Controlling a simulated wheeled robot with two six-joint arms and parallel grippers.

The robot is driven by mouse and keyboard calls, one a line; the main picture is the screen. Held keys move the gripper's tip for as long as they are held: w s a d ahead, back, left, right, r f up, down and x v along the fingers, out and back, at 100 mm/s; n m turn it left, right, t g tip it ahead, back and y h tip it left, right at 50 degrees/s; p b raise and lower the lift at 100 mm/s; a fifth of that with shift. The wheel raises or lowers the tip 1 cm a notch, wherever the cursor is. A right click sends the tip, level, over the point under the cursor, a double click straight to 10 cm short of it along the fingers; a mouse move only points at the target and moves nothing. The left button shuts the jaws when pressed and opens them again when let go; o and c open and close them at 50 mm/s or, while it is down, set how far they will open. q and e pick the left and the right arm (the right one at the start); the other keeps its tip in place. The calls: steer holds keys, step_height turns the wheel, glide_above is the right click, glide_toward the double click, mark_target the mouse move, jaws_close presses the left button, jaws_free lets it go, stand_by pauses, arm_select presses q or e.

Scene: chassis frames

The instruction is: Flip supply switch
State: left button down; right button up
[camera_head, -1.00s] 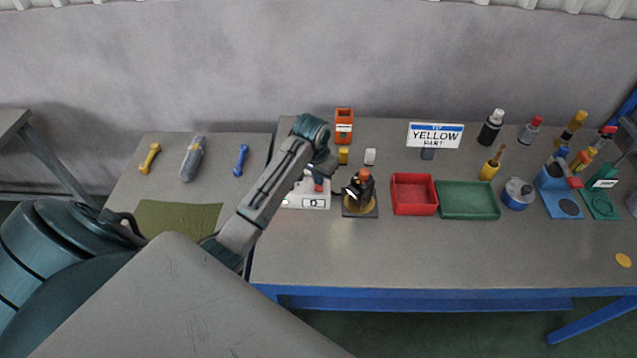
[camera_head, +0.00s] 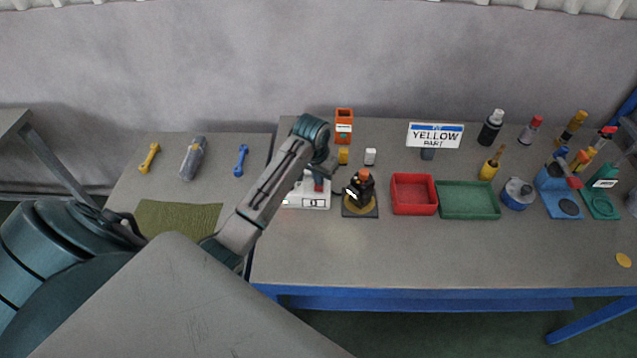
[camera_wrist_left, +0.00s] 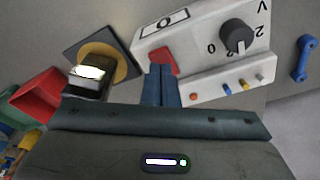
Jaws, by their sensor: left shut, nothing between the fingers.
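The supply is a white box (camera_head: 306,203) on the bench, partly hidden by my left arm. In the left wrist view the white supply (camera_wrist_left: 190,40) shows a dark knob (camera_wrist_left: 237,36), a red switch (camera_wrist_left: 163,60) and several coloured terminals. My left gripper (camera_wrist_left: 161,72) is shut and empty, its fingertips at the red switch and covering part of it. I cannot tell whether they touch it. In the head view the left gripper (camera_head: 321,180) is over the supply. The switch's position is unclear. My right gripper is not in view.
A dark device on a square base (camera_head: 360,208) stands close right of the supply. A red tray (camera_head: 414,209) and a green tray (camera_head: 468,213) lie further right.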

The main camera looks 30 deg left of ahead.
mark_target(318, 188)
arm_select(q)
steer(key=shift+f, duration=0.95)
stand_by(0.8)
steer(key=shift+r, duration=0.1)
steer(key=shift+r+p, duration=0.5)
steer(key=shift+r, duration=2.95)
